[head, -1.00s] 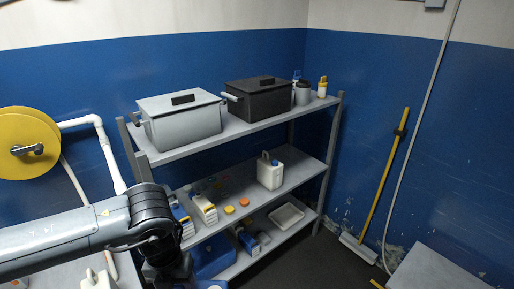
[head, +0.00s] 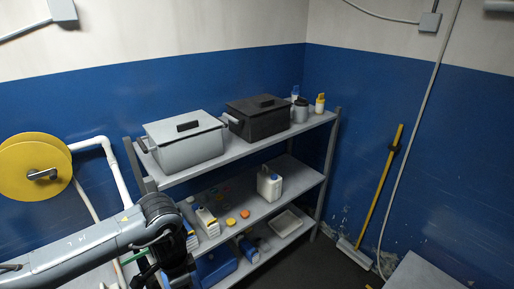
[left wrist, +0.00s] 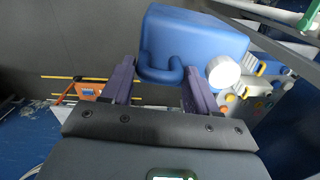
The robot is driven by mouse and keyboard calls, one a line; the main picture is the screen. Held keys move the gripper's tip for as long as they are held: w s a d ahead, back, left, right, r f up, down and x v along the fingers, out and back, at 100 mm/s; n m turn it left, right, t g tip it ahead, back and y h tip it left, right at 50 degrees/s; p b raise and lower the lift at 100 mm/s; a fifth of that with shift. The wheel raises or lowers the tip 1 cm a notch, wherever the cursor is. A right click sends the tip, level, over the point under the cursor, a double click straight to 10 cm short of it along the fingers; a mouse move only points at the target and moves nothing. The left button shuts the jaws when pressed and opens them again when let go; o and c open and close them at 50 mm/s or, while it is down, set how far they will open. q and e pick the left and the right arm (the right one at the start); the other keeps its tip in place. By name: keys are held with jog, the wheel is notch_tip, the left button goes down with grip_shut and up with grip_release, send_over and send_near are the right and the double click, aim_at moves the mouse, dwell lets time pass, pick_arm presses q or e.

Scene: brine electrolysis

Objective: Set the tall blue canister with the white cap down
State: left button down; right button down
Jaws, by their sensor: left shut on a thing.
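The tall blue canister (left wrist: 196,40) fills the upper middle of the left wrist view, its white cap (left wrist: 222,72) facing toward the camera at the right. My left gripper (left wrist: 160,76) is shut on its blue handle, between two purple fingers. The canister's far side and base are hidden, and I cannot tell whether it touches a surface. In the head view my left wrist is in front of the shelf's left end. A blue shape shows beside it low down, partly hidden; it may be the canister. My right gripper is not in view.
A grey shelf rack (head: 318,178) carries a grey box (head: 185,145) and a black box (head: 258,117) on top. A white jug (head: 269,184) and small items stand on the middle shelf, a white tray (head: 286,222) below. A yellow-handled broom (head: 380,185) leans on the right wall.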

pick_arm(q)
jog(key=n+p, duration=0.1)
jog(key=n, duration=0.1)
jog(key=r+n+p, duration=0.1)
jog(key=n, duration=0.2)
jog(key=n+p, duration=0.1)
jog(key=n, duration=0.1)
jog(key=shift+w+a+r, duration=0.1)
jog(key=shift+a+r, duration=0.15)
jog(key=shift+a, duration=0.1)
jog(key=n, duration=0.1)
jog(key=n+p, duration=0.1)
jog(key=n, duration=0.2)
jog(key=shift+a+n+p, duration=0.25)
jog(key=shift+n+p, duration=0.05)
jog(key=shift+p, duration=0.05)
jog(key=shift+n, duration=0.3)
jog(key=shift+w, duration=0.1)
